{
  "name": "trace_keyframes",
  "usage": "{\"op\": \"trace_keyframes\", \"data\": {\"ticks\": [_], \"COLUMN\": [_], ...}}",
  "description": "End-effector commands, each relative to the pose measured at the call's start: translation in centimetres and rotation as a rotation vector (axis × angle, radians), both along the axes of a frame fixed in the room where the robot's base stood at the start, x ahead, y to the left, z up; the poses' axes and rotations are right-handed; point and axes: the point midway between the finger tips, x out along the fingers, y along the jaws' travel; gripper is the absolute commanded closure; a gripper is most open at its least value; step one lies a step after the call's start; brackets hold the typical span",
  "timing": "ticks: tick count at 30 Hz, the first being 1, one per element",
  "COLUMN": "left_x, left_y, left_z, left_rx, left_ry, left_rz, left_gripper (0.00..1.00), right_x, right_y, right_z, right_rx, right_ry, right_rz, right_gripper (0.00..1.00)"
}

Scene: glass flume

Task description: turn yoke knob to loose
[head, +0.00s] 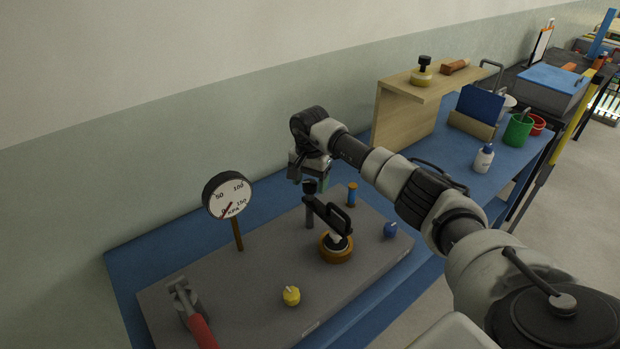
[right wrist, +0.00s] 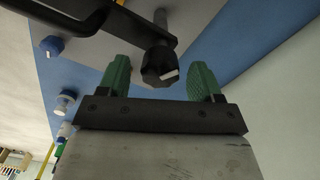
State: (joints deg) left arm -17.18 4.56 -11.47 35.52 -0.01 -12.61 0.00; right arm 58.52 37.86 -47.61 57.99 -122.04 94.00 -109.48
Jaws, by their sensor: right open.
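The yoke knob is a dark faceted knob (head: 310,187) on top of a grey post on the grey plate. In the right wrist view the knob (right wrist: 158,68) shows a white mark on its edge. A black yoke bar (head: 327,213) runs from the post over a brass round fitting (head: 337,248). My right gripper (head: 309,178) is above the knob. In the right wrist view its green fingers (right wrist: 160,80) are open, with the knob seen in the gap between them. I cannot tell whether they touch it. My left gripper is not in view.
A pressure gauge (head: 228,196) stands left on the plate (head: 260,262). A yellow knob (head: 291,296), a blue knob (head: 390,230), an orange-topped post (head: 351,195) and a red-handled clamp (head: 196,318) are also on it. A wooden shelf (head: 405,117) stands behind to the right.

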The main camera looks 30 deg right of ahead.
Motion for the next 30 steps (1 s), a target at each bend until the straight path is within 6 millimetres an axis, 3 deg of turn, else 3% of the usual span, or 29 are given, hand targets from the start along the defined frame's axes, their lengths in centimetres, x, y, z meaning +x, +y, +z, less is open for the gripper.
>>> {"op": "trace_keyframes", "data": {"ticks": [10, 20, 30], "left_x": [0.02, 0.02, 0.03], "left_y": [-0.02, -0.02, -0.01], "left_z": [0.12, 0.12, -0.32], "left_rx": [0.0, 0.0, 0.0], "left_ry": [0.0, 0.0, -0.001], "left_rz": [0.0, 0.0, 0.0], "left_gripper": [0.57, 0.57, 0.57], "right_x": [0.02, 0.02, 0.0], "right_y": [0.02, 0.02, 0.0], "right_z": [-0.53, -0.5, -0.61], "right_rx": [0.0, 0.001, 0.0], "right_ry": [-0.002, -0.002, -0.001], "right_rz": [0.001, 0.001, -0.052], "right_gripper": [0.35, 0.83, 0.83]}}
